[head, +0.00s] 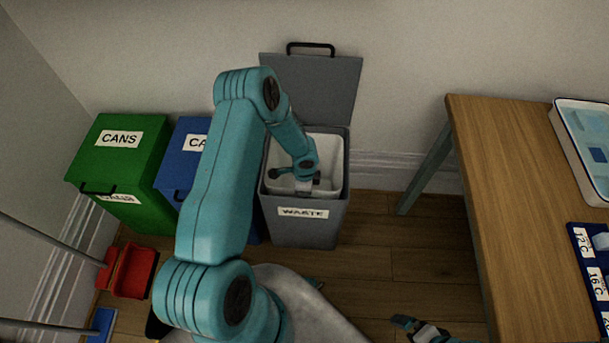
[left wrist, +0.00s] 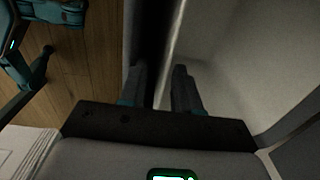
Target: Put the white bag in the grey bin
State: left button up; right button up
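The grey bin (head: 300,228), labelled WASTE, stands on the floor against the wall with its lid (head: 325,85) raised. A white bag (head: 334,160) lines the inside of the bin, with its mouth open; it also shows in the left wrist view (left wrist: 225,60). My left gripper (head: 304,192) points down at the front part of the bin's mouth. In the left wrist view its two fingers (left wrist: 160,72) are apart, with a pale rim edge running between them. I cannot tell whether they touch it.
A blue bin (head: 183,150) and a green CANS bin (head: 118,160) stand left of the grey bin. A red dustpan (head: 133,270) lies at lower left. A wooden table (head: 520,190) stands right, holding a tray (head: 580,140). Floor (head: 375,240) between bin and table is clear.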

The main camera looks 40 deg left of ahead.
pick_arm(q)
notch_tip(320, 180, up, 15)
jog(key=p, duration=0.2)
jog(key=shift+s+d, duration=0.25)
pick_arm(e)
notch_tip(320, 180, up, 3)
jog(key=shift+f, duration=0.15)
pick_arm(q)
jog(key=shift+s, duration=0.1)
pick_arm(e)
jog(key=shift+s+d, duration=0.1)
